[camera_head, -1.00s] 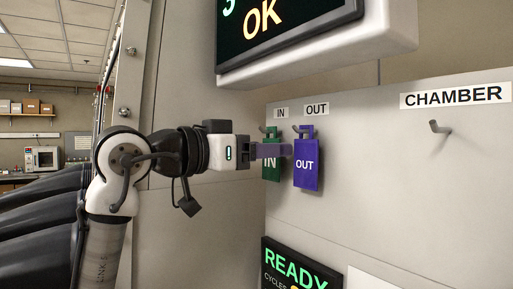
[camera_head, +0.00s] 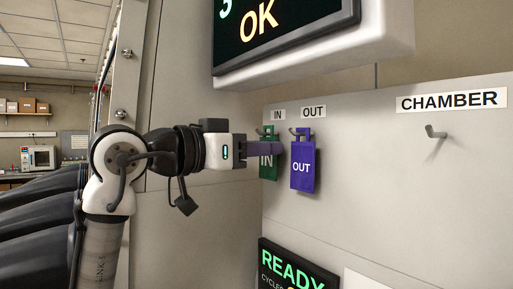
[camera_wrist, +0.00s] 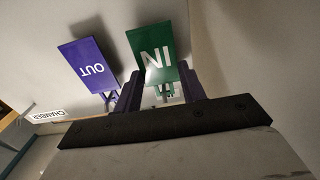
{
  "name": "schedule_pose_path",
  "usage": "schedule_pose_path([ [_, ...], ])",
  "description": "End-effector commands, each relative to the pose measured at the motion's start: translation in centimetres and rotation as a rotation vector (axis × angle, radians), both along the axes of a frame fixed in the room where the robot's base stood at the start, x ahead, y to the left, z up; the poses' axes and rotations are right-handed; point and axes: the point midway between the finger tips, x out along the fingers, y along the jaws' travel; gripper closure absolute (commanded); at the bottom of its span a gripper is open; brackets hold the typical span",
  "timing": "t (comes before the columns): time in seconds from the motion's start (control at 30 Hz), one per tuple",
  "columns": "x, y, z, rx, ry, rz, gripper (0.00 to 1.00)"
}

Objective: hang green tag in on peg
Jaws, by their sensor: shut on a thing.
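The green IN tag (camera_head: 267,168) is at the peg under the small IN label, with its upper part at the peg in the head view. My gripper (camera_head: 276,149) reaches it from the left and is shut on it. In the wrist view the green tag (camera_wrist: 158,55) sits between the two fingers of my gripper (camera_wrist: 160,86). The purple OUT tag (camera_head: 303,168) hangs from the peg under the OUT label, just right of the green tag. An empty peg (camera_head: 435,131) sticks out under the CHAMBER label (camera_head: 452,100).
A screen reading OK (camera_head: 285,35) juts out above the tags. A READY display (camera_head: 298,270) is below them. The panel between the purple tag and the CHAMBER peg is bare. Black glove sleeves (camera_head: 40,225) are at left.

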Motion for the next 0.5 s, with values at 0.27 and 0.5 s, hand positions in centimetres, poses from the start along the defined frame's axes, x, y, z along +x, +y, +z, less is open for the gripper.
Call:
schedule_pose_path([
  [0.27,-0.3,0.5,0.0,-0.001,-0.001,0.000,0.80],
  [0.5,-0.9,1.2,0.0,0.000,0.000,0.000,0.80],
])
